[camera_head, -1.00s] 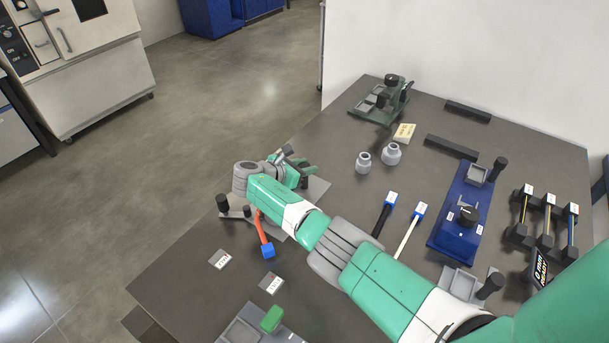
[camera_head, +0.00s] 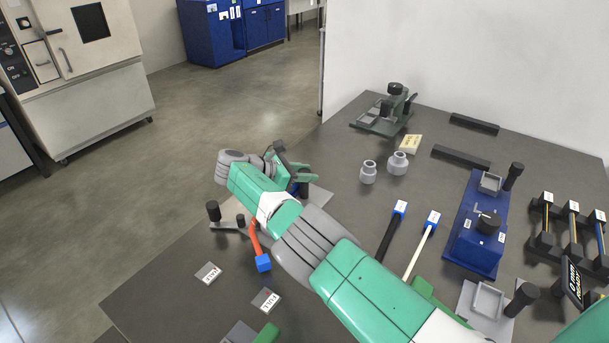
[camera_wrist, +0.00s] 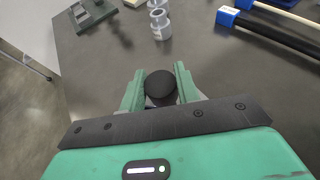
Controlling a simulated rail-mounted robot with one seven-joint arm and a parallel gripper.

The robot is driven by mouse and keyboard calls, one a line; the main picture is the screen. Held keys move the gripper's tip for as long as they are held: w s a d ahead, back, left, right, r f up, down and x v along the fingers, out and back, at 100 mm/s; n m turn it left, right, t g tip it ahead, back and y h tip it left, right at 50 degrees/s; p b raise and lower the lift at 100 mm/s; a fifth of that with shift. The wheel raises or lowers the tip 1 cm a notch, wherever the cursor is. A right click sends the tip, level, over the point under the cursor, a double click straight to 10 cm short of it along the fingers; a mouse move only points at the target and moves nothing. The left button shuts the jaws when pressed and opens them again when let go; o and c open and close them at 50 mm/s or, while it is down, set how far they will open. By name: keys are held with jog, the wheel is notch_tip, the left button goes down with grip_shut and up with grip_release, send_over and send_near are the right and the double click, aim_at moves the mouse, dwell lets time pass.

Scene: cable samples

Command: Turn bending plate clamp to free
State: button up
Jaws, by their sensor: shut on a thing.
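In the wrist view, a round black knob (camera_wrist: 160,84) sits between the two green fingers of my gripper (camera_wrist: 160,92), which is shut on it. In the head view my gripper (camera_head: 301,172) is at the far left part of the table, above a grey plate (camera_head: 318,196) that my arm largely hides. I take the knob to be the bending plate clamp; its base and turn angle are hidden. An orange cable with a blue end (camera_head: 263,262) comes out from under my arm. A black upright post (camera_head: 213,211) on a grey bracket stands left of it.
Two grey weights (camera_head: 397,163) and a dark green fixture (camera_head: 385,118) stand behind. Black and white cables (camera_head: 420,246) lie to the right, near a blue device (camera_head: 476,228). Two labelled cards (camera_head: 266,299) lie in front. The table's left edge is close to my gripper.

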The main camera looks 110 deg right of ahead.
jog(key=o, duration=1)
jog(key=shift+c, duration=0.2)
jog(key=b+v, duration=0.2)
jog(key=v, duration=0.6)
